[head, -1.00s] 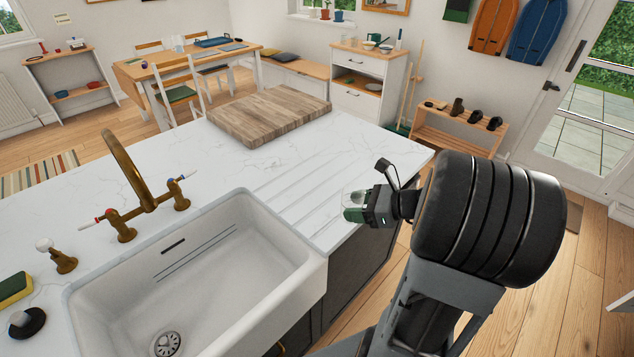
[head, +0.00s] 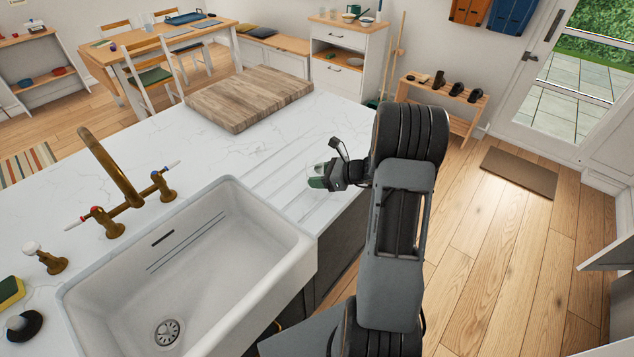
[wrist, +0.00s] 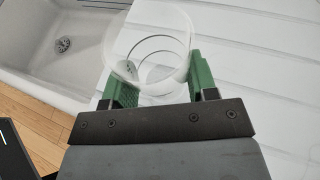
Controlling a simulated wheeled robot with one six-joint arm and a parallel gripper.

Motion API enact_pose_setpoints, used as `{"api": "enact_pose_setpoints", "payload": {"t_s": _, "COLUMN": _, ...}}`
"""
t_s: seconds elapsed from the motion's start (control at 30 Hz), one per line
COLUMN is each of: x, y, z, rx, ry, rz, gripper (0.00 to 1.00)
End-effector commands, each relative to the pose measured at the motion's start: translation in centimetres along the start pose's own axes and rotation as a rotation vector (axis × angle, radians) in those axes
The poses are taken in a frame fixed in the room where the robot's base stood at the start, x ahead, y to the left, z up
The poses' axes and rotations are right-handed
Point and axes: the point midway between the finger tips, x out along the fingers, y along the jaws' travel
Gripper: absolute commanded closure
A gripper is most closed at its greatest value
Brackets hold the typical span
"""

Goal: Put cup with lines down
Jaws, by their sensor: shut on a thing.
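The cup with lines (wrist: 150,48) is a clear glass-like cup with thin dark rings, seen between the green fingers in the wrist view. My gripper (wrist: 155,78) is shut on it, with one finger on each side. In the head view my gripper (head: 318,178) is over the grooved part of the white counter (head: 275,175), right of the sink. The cup is hard to make out in the head view. I cannot tell whether its base touches the counter.
The white sink (head: 200,265) with a brass tap (head: 112,170) is to the left. A wooden board (head: 248,97) lies on the counter behind. A sponge (head: 10,290) is at the far left. The counter between board and gripper is clear.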

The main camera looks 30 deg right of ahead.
Motion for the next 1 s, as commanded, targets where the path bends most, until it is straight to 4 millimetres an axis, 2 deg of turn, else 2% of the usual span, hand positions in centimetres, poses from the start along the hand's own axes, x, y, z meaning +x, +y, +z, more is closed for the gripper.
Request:
{"api": "enact_pose_setpoints", "payload": {"t_s": 0.33, "x": 1.6, "y": -0.4, "z": -2.9, "rx": 0.002, "ry": 0.000, "rz": 0.000, "gripper": 0.72}}
{"api": "enact_pose_setpoints", "payload": {"t_s": 0.8, "x": 1.9, "y": -0.4, "z": -3.7, "rx": 0.001, "ry": -0.001, "rz": 0.000, "gripper": 0.72}}
{"api": "enact_pose_setpoints", "payload": {"t_s": 0.83, "x": 1.9, "y": -0.4, "z": -3.7, "rx": 0.001, "ry": 0.000, "rz": 0.000, "gripper": 0.46}}
{"api": "enact_pose_setpoints", "payload": {"t_s": 1.0, "x": 1.8, "y": -0.4, "z": -3.5, "rx": 0.001, "ry": 0.000, "rz": 0.000, "gripper": 0.30}}
